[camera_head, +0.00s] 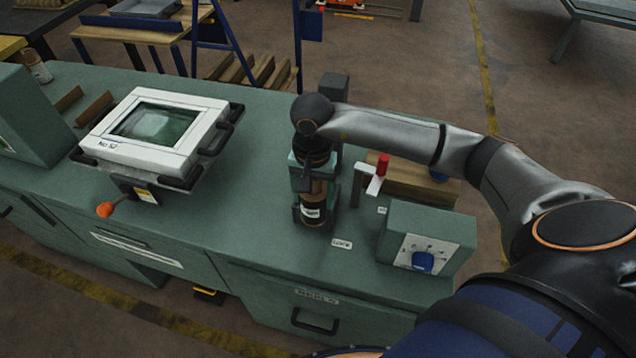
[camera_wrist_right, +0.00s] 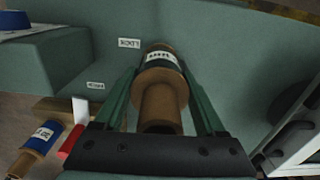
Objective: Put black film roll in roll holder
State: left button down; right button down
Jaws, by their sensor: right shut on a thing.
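My right gripper (camera_head: 311,186) points down over the green counter and is shut on the black film roll (camera_head: 313,212), a dark roll with a white label and a brown core. In the right wrist view, the black film roll (camera_wrist_right: 160,58) sits between the two green fingers, its core end toward the camera. It is roughly upright; I cannot tell whether it touches the counter. My left gripper is not in view.
A white-framed monitor (camera_head: 155,132) with an orange-knobbed lever stands left on the counter (camera_head: 255,215). A green box with a blue knob (camera_head: 423,262) stands right. A wooden block (camera_head: 410,180) lies behind it. A blue roll (camera_wrist_right: 44,134) shows in the wrist view.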

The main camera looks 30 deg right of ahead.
jog(key=w+d+r+m+b, duration=0.1)
jog(key=w+d+r+m, duration=0.45)
jog(key=m, duration=0.45)
jog(key=f, duration=1)
jog(key=shift+w+a+f, duration=0.1)
jog(key=shift+w+a, duration=0.15)
jog(key=shift+a, duration=0.15)
jog(key=shift+f, duration=0.2)
jog(key=shift+f, duration=0.1)
grip_release()
jog(key=shift+r, duration=0.35)
notch_tip(320, 180, up, 12)
jog(key=shift+f, duration=0.25)
